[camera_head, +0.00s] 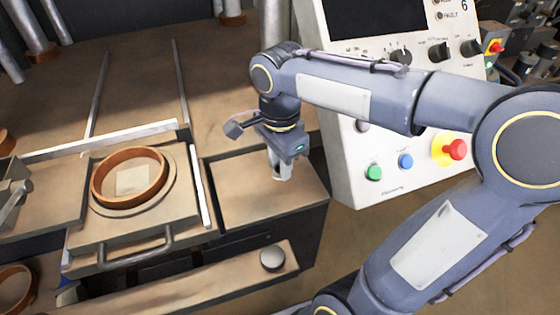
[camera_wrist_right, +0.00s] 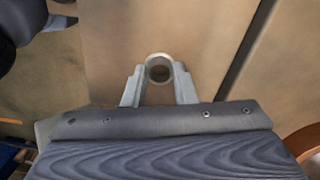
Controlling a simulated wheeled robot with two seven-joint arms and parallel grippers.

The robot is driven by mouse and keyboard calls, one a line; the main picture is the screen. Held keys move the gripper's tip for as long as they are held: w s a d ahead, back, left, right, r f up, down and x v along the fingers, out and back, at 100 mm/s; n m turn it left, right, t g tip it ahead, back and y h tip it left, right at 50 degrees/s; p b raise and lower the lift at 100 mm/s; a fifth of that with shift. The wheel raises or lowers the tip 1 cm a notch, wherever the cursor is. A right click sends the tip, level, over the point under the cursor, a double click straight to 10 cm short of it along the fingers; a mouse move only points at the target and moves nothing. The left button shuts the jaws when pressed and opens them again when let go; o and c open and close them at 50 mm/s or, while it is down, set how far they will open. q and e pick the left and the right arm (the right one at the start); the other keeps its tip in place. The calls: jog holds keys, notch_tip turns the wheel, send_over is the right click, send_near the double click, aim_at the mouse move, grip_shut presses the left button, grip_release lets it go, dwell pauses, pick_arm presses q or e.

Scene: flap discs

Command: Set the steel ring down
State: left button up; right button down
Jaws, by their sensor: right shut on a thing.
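The steel ring (camera_wrist_right: 159,68) is a small grey ring between the two fingers of my right gripper (camera_wrist_right: 158,84) in the right wrist view. The gripper is shut on it. In the head view the right gripper (camera_head: 281,172) points down over the brown surface at the right of the bench, with the ring mostly hidden at its fingertips. I cannot tell whether the ring touches the surface below. My left gripper is not in view.
A larger copper-brown ring (camera_head: 130,177) lies on a handled plate (camera_head: 150,236) left of my right gripper. A control panel (camera_head: 385,165) with coloured buttons stands close at the right. A round knob (camera_head: 272,257) sits on the front ledge. The brown recessed surface (camera_head: 240,190) around the gripper looks clear.

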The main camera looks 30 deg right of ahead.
jog(key=shift+f, duration=0.1)
jog(key=c, duration=1.2)
grip_release()
jog(key=shift+o, duration=0.2)
jog(key=shift+r, duration=0.3)
notch_tip(320, 180, up, 12)
jog(key=p, duration=0.1)
jog(key=shift+f, duration=0.15)
jog(key=shift+s, duration=0.1)
